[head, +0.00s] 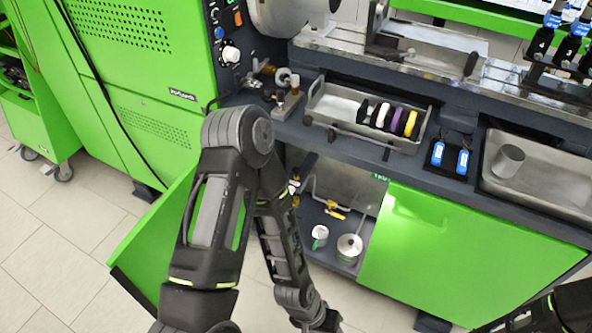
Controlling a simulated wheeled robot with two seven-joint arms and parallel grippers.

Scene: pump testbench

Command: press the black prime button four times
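The control panel (227,75) is a dark strip on the green cabinet at the upper left. I cannot tell for sure which control is the black prime button; labels are too small to read. My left arm rises in front of the bench, bends at the elbow below the panel, and its forearm hangs down to the bottom edge. Its fingers cannot be made out. My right arm shows only at the bottom right corner, its gripper out of view.
A metal tray (338,104) with several coloured rings and small fittings (287,92) sit on the bench. An open lower compartment (345,185) holds metal cups. A green door (430,250) is at its right, and an open door (150,245) juts out left of my arm.

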